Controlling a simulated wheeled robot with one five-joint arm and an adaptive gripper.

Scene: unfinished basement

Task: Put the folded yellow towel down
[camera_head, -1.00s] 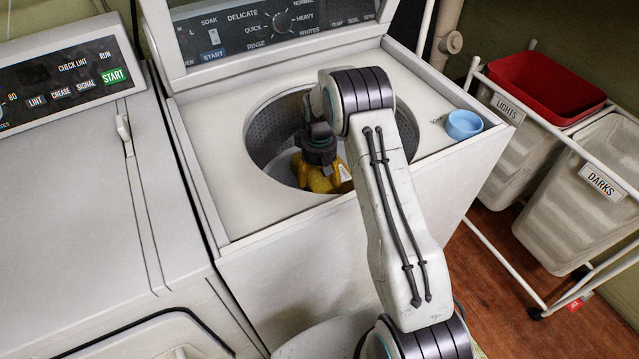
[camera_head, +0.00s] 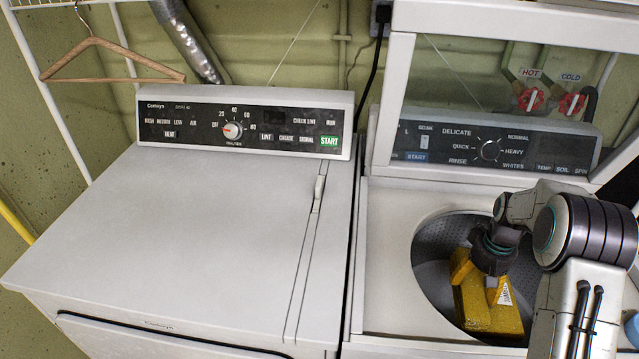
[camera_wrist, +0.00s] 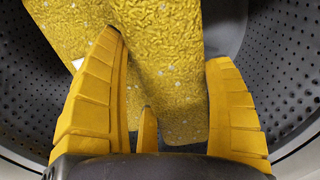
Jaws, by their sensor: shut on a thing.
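The folded yellow towel (camera_head: 490,312) hangs below my gripper (camera_head: 476,279), inside the open washing machine's drum (camera_head: 436,243). A small white tag shows on its side. In the wrist view the towel (camera_wrist: 170,85) is a textured yellow slab flecked with pale spots, running up between the gripper's yellow fingers (camera_wrist: 165,48). My gripper is shut on the towel. The perforated drum wall lies around both. I cannot tell whether the towel touches the drum's bottom.
The washer's lid (camera_head: 510,60) stands open behind the drum. To its left is a dryer (camera_head: 190,225) with a wide, bare, flat top and a control panel (camera_head: 240,131) at the back. A wooden hanger (camera_head: 110,62) hangs above at upper left. Red hot and cold taps (camera_head: 531,99) are behind the lid.

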